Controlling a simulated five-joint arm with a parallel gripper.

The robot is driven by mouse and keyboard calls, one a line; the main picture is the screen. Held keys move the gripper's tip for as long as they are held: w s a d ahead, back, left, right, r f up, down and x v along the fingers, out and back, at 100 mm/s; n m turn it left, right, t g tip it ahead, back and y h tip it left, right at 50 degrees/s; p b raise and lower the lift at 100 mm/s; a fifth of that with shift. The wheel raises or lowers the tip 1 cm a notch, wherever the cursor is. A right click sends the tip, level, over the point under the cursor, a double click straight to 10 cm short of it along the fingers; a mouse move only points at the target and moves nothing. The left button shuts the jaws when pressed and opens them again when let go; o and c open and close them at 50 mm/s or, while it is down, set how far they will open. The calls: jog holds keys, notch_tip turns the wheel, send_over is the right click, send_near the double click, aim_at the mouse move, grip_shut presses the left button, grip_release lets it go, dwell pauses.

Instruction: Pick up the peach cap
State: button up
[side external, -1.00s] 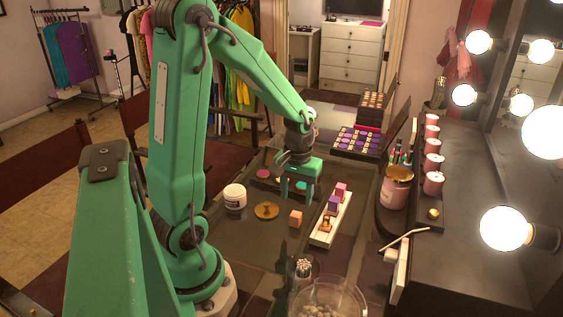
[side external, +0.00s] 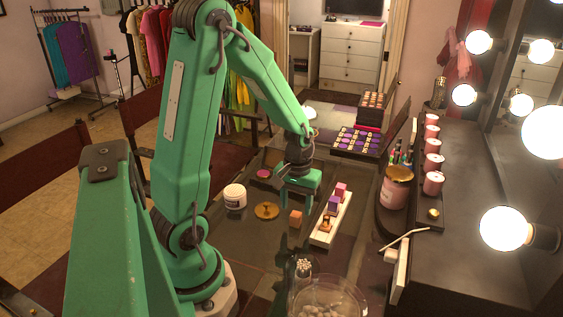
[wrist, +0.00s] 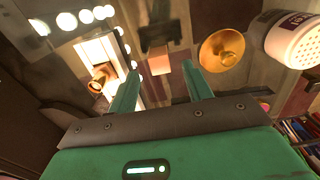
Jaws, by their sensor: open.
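The peach cap (side external: 296,218) is a small block standing on the dark glass tabletop, between a gold lid and a white tray. In the wrist view the peach cap (wrist: 163,80) lies between and beyond my fingers. My gripper (side external: 297,202) is open and empty, above and slightly behind the cap in the side view. Its fingers (wrist: 160,78) straddle the cap's position in the wrist view, and I see no contact.
The white tray (side external: 322,238) right of the cap holds purple and pink blocks and a copper-coloured piece. The gold lid (side external: 266,210) and a white jar (side external: 235,197) stand to the left. A cup of swabs (side external: 303,270) and a glass bowl (side external: 328,300) are in front.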

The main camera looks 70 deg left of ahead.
aim_at(296, 213)
jog(key=shift+w+a+f, duration=0.1)
jog(key=shift+f, duration=2.1)
jog(key=c, duration=1)
